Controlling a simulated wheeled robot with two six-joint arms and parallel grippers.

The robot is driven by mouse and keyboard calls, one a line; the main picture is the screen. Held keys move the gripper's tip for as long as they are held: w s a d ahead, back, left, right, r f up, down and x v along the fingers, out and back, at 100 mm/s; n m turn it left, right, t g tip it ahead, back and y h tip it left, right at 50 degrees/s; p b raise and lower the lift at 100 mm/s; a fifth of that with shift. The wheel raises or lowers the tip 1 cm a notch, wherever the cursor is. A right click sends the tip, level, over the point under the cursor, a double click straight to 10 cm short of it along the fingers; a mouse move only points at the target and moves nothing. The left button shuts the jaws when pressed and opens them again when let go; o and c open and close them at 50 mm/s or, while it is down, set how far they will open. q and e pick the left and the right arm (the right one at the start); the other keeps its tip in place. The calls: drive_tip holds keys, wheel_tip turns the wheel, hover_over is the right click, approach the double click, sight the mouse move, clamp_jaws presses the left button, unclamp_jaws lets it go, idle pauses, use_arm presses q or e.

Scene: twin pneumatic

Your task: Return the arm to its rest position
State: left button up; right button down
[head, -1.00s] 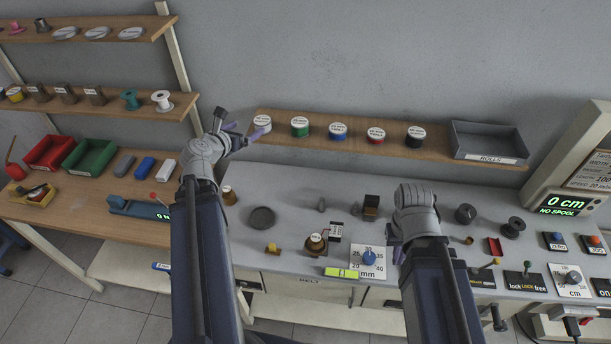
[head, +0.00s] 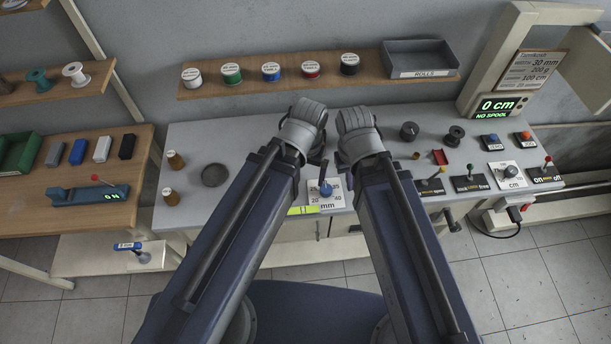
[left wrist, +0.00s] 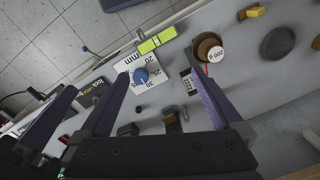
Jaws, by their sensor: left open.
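My left arm comes in from the left in the head view, angled up to the right, with its grey wrist over the middle of the grey workbench (head: 245,140). My left gripper (head: 319,170) is mostly hidden behind that wrist. In the left wrist view my left gripper (left wrist: 158,78) has its purple-dark fingers spread apart with nothing between them, above the bench. My right arm stands close beside it in the head view. My right gripper (head: 357,135) shows only its grey wrist; its fingers are hidden.
A dial card with a blue knob (head: 327,190) lies close by the wrists. A spool labelled 200 g (left wrist: 208,47) and a yellow-green strip (left wrist: 157,40) show in the left wrist view. A wooden shelf with tape rolls (head: 231,74) and a grey tray (head: 420,60) is behind. Control switches (head: 470,178) are at right.

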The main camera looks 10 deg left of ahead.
use_arm(q)
drive_tip(key=shift+s+d+m+y, duration=0.2)
drive_tip(key=shift+s+m+y, duration=0.3)
drive_tip(key=shift+m, duration=0.4)
wheel_tip(320, 180, down, 9)
drive_tip(key=b, duration=0.9)
drive_tip(key=shift+f, duration=0.1)
